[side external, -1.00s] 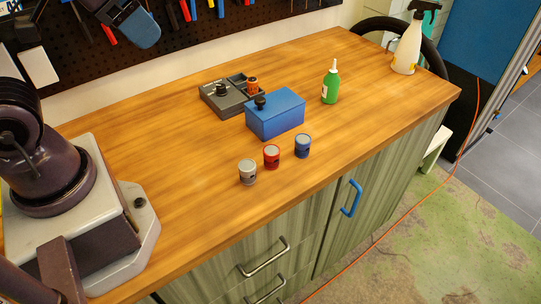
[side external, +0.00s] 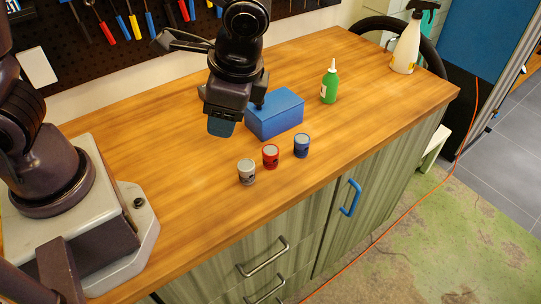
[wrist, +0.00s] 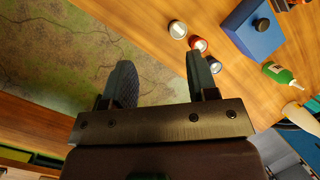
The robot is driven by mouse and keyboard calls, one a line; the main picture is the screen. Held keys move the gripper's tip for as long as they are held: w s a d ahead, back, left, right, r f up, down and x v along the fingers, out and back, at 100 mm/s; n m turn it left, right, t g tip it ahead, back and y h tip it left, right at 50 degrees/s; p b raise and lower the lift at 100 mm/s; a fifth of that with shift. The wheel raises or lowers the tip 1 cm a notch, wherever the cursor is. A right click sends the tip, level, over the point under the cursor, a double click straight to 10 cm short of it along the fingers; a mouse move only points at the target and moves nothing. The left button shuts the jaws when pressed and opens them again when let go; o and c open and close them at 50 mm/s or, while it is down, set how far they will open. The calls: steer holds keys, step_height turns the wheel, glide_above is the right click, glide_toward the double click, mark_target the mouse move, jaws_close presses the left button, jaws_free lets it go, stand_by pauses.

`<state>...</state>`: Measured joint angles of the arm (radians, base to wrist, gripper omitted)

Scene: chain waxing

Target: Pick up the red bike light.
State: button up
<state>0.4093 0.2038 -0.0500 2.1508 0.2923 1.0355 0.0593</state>
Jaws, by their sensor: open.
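The red bike light (side external: 270,156) is a small red cylinder with a pale top. It stands upright on the wooden bench, between a grey light and a blue light. It also shows in the wrist view (wrist: 198,44), partly covered by the right finger's tip. My gripper (side external: 221,127) hangs above the bench, to the left of the red light and higher than it. In the wrist view my gripper (wrist: 159,72) has its two fingers wide apart with nothing between them.
The grey light (side external: 247,172) and blue light (side external: 302,145) flank the red one closely. A blue box (side external: 275,116) with a black knob stands behind them. A green bottle (side external: 330,84) and a white spray bottle (side external: 405,50) stand farther right. The bench front is clear.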

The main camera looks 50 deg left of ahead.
steer(key=w+d+f+m+t+y, duration=0.1)
steer(key=d+f+m+y, duration=0.15)
steer(key=f, duration=0.25)
steer(key=w+d+f+m+y, duration=0.2)
steer(key=f+m+y, duration=0.15)
steer(key=f, duration=0.25)
steer(key=w+d+f+m+t+y, duration=0.1)
steer(key=d+f+m+y, duration=0.1)
steer(key=f+m, duration=0.25)
steer(key=m+t+y, duration=0.2)
steer(key=t, duration=0.1)
glide_toward(271, 150)
steer(key=a, duration=0.2)
steer(key=a+f, duration=0.1)
steer(key=shift+w+a+f+m+g, duration=0.1)
steer(key=shift+w+a+m+g, duration=0.15)
steer(key=shift+w+g, duration=0.15)
steer(key=shift+h, duration=0.3)
steer(key=shift+w+x, duration=0.2)
steer(key=shift+x, duration=2.65)
steer(key=c, duration=0.7)
steer(key=shift+r, duration=0.25)
